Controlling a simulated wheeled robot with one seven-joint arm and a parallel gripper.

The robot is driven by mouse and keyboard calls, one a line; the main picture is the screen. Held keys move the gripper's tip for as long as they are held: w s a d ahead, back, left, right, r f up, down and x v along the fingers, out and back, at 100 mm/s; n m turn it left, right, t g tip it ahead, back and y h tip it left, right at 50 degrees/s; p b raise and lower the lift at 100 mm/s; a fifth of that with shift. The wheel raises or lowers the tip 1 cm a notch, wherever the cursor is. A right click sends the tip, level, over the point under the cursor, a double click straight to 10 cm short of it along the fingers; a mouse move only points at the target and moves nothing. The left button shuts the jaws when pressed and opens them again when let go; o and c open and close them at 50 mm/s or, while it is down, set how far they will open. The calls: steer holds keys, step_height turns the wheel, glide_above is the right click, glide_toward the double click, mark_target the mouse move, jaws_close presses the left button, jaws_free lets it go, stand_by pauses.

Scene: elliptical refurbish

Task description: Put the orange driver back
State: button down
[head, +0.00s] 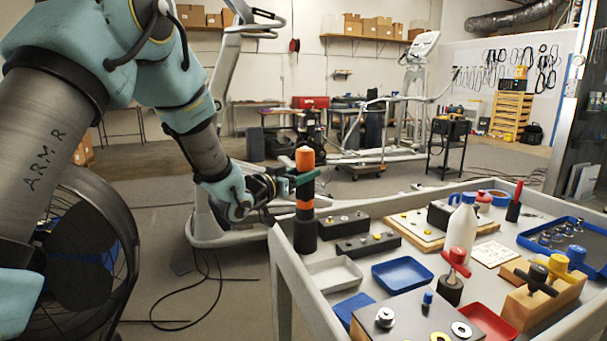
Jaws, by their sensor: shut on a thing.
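The orange driver (305,159) is upright at the left corner of the grey cart, with an orange top and a dark body. My gripper (301,180) comes from the left and is shut on it just below the orange top, with green fingers across the dark part. A black cylindrical holder (304,236) stands directly below, on the cart's corner. An orange band shows just above the holder. I cannot tell whether the driver's lower end is inside the holder or only lined up over it.
The cart (284,262) carries dark blocks (368,244), a white tray (333,274), a blue tray (402,274), a white bottle (461,231) and a red T-handle driver (456,262). A wooden block (541,298) holds more handles at right. A black fan (85,250) stands at left.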

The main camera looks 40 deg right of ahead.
steer(key=shift+r, duration=0.1)
steer(key=shift+c, duration=1)
jaws_free()
steer(key=shift+a, duration=0.5)
steer(key=s+a+b, duration=0.1)
steer(key=a+b, duration=0.1)
steer(key=a, duration=0.7)
steer(key=shift+s+a+b, duration=0.3)
steer(key=shift+s+a, duration=0.05)
